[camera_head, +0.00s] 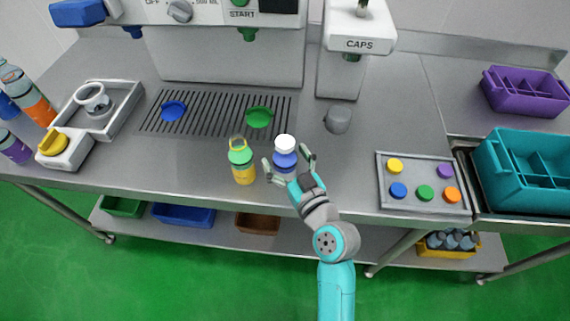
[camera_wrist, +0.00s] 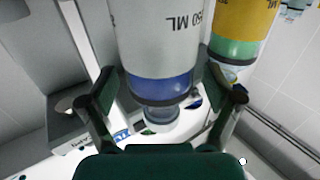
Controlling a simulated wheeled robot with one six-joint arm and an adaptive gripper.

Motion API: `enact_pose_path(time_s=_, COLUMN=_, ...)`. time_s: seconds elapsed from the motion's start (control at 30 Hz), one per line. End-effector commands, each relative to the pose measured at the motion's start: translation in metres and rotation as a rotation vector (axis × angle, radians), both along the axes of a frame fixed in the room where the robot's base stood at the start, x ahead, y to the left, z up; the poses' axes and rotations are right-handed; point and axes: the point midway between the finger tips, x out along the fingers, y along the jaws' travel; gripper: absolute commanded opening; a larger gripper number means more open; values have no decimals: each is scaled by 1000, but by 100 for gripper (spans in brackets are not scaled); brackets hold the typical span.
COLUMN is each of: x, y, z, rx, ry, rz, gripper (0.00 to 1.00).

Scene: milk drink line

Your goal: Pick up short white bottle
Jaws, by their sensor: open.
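The bottle (camera_head: 285,160) at my gripper has a white top and a blue band; its lower part is partly hidden by my gripper. In the wrist view the bottle (camera_wrist: 158,45) shows a whitish body with "50 ML" lettering and a blue band. My gripper (camera_head: 287,160) is open, with one finger on each side of the bottle. In the wrist view the open fingers (camera_wrist: 162,82) flank its blue band, with gaps visible. A yellow bottle with a green top (camera_head: 242,165) stands close on the left and also shows in the wrist view (camera_wrist: 245,25).
A green cap-like disc (camera_head: 259,117) and a blue one (camera_head: 173,110) lie on the drain grille (camera_head: 205,128). A grey cup-like object (camera_head: 338,119) stands behind right. A tray of coloured caps (camera_head: 413,206) lies right, beside a teal crate (camera_head: 497,190). The bench between gripper and tray is clear.

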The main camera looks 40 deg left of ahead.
Motion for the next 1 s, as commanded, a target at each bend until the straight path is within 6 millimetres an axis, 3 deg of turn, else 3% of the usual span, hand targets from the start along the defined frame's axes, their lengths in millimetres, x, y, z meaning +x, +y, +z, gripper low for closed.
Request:
enact_pose_path(time_s=0.23, x=1, y=1, z=0, rx=0, ry=1, rz=0, gripper=90)
enact_pose_path(time_s=0.53, x=1, y=1, z=0, rx=0, ry=1, rz=0, gripper=15)
enact_pose_path(time_s=1.0, x=1, y=1, z=12, rx=3, ry=-4, rz=1, gripper=12)
